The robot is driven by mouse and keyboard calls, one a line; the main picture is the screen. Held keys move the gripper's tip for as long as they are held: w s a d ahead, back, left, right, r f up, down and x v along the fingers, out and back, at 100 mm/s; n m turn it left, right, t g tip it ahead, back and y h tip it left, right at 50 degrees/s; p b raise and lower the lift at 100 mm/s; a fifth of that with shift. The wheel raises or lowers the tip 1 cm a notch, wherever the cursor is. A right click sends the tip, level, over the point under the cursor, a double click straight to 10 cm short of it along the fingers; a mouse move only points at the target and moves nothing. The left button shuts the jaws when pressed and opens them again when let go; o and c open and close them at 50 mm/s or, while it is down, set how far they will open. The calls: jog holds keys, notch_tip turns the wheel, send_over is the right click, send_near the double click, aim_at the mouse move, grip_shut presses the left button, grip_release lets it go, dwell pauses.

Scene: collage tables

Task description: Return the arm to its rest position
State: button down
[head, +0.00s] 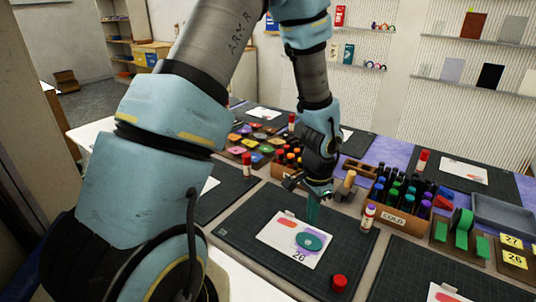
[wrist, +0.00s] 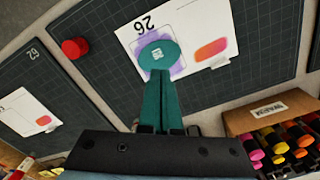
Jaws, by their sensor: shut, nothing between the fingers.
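My gripper (head: 313,222) has two long teal fingers pressed together with nothing between them. It points down above the card marked 26 (head: 273,241), with my arm reaching in from the left and above. In the wrist view my gripper (wrist: 160,76) points at a teal oval piece (wrist: 158,55) with a small white mark. The oval (head: 310,241) lies on the card's purple patch, beside an orange-pink rounded shape. The fingertips overlap the oval's edge in the wrist view, but the head view shows them a little above it.
A red cap (head: 339,283) stands on the dark mat (head: 240,235). The COLD marker box (head: 398,218) is farther right. The WARM marker box (wrist: 240,122) is close by. Shelves line the back wall.

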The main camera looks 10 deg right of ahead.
jog(key=a+r+n, duration=0.4)
jog(key=a+r, duration=0.1)
jog(key=a, duration=0.3)
jog(key=a+r+n+t, duration=0.1)
jog(key=a+r+n, duration=0.4)
jog(key=a, duration=0.3)
jog(key=w+a+r+n, duration=0.1)
jog(key=a+r+n, duration=0.3)
jog(key=a, duration=0.5)
jog(key=shift+r+t, duration=0.3)
jog(key=shift+r, duration=0.55)
